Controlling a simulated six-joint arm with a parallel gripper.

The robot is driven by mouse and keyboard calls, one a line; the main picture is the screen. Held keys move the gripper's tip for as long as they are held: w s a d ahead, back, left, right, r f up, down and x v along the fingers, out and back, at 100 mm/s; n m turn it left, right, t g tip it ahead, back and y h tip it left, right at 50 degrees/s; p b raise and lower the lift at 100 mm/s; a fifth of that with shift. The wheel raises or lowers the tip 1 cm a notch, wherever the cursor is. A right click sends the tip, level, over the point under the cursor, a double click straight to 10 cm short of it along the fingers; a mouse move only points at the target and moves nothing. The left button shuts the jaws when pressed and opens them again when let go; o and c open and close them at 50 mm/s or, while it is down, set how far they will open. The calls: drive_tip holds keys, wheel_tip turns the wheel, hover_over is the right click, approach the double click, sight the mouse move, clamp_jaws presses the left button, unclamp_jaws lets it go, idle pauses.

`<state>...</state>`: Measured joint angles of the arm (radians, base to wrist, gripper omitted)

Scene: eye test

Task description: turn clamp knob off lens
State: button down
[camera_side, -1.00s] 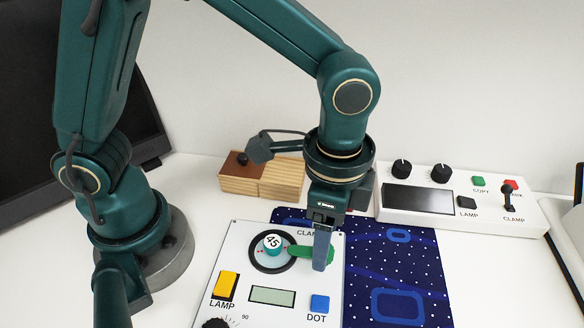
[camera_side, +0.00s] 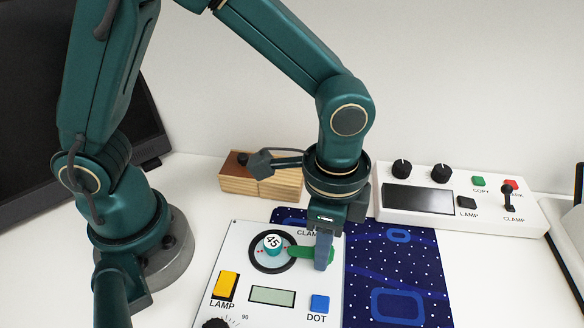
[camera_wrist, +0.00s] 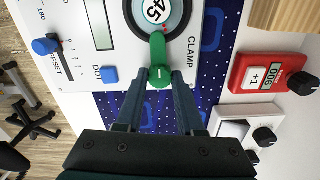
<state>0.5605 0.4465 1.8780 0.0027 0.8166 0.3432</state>
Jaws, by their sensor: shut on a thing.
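The green clamp knob (camera_side: 311,253), a lever-shaped piece, sits on the white panel (camera_side: 236,255) beside the round, black-rimmed lens (camera_side: 254,262). The lens holds a disc marked 45 (camera_side: 273,242). The knob's inner end overlaps the right part of the lens rim. In the wrist view the knob (camera_wrist: 158,52) points from the lens rim (camera_wrist: 133,22) toward me, below the disc (camera_wrist: 156,9). My gripper (camera_side: 322,262) is shut on the knob's outer end. In the wrist view its fingers (camera_wrist: 160,82) stand on either side of that end. The finger's far side is hidden in the side view.
The panel has a yellow LAMP button (camera_side: 226,284), a display (camera_side: 272,296) and a blue DOT button (camera_side: 319,304). A dark blue mat (camera_side: 400,262) lies right. Behind stand a white control box (camera_side: 400,217) and wooden blocks (camera_side: 280,185). A red counter (camera_wrist: 260,75) shows in the wrist view.

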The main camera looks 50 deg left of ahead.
drive_tip(key=n, duration=0.8)
drive_tip(key=shift+n, duration=0.4)
drive_tip(key=n, duration=0.4)
drive_tip(key=shift+n, duration=2.1)
